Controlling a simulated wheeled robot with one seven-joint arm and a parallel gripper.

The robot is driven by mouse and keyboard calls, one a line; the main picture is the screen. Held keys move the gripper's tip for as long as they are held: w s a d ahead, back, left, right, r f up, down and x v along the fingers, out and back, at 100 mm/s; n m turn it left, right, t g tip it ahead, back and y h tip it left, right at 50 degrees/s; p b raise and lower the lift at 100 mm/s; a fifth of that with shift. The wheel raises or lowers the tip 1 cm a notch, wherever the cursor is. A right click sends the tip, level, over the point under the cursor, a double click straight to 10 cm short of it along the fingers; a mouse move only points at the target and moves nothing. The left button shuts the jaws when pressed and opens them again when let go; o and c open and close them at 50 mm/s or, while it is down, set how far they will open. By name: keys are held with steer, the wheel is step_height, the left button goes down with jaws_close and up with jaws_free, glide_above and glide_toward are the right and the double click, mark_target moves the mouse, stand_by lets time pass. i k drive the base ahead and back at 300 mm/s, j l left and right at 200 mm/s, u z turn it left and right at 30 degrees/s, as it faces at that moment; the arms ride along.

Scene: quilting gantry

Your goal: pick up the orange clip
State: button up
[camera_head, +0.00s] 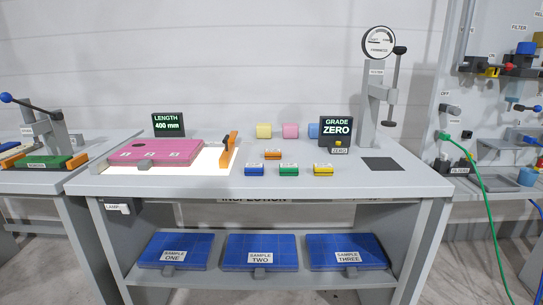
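The orange clip (272,156) lies on the grey inspection table, behind a row of other clips. My gripper is not in view.
A pink slab (155,151) lies on a lit panel (205,168) at left, with an upright orange piece (228,148) beside it. Coloured rolls (290,131) and a grade display (336,129) stand behind. A gauge stand (375,95) rises at right. Blue samples (261,245) fill the lower shelf.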

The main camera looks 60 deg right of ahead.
mark_target(270, 154)
steer(key=z, duration=1.15)
steer(key=i+l, duration=0.1)
steer(key=l, duration=1.9)
steer(key=i, duration=1.1)
steer(key=j+u, duration=0.05)
